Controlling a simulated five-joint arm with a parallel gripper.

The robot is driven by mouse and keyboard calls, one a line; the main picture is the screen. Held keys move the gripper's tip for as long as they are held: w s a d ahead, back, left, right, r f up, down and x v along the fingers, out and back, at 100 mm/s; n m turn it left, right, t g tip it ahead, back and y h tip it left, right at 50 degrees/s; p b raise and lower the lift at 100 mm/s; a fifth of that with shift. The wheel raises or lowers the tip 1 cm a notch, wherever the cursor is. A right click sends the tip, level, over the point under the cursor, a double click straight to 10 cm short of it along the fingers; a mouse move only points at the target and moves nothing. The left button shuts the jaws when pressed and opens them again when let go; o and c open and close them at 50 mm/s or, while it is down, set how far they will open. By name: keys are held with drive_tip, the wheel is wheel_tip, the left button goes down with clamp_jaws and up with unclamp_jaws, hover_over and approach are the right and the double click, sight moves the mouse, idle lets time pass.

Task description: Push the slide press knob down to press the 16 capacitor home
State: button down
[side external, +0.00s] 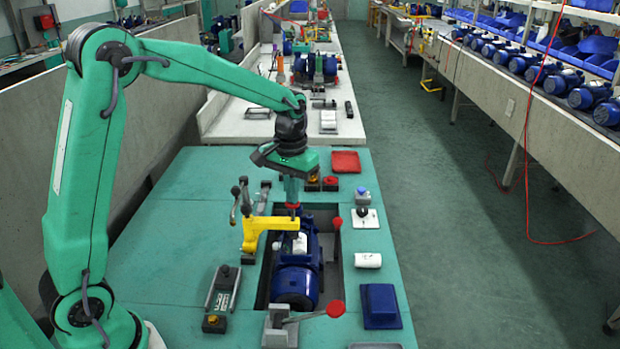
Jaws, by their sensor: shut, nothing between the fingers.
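The slide press looks to be the yellow bracket (262,228) reaching over the blue motor (296,278), which sits in a recess of the green bench. A white part (300,243), probably the 16 capacitor, shows on the motor just below the bracket's arm. Its seating is too small to judge.
Grey levers (240,200) stand left of the bracket. A red-ended lever (335,308) is at the front, another red knob (337,222) at the right. A white cylinder (367,260), a blue tray (380,306) and a red tray (345,162) lie right of the recess.

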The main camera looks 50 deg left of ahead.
drive_tip(key=shift+f, duration=0.6)
idle(1.0)
drive_tip(key=shift+r, duration=1.85)
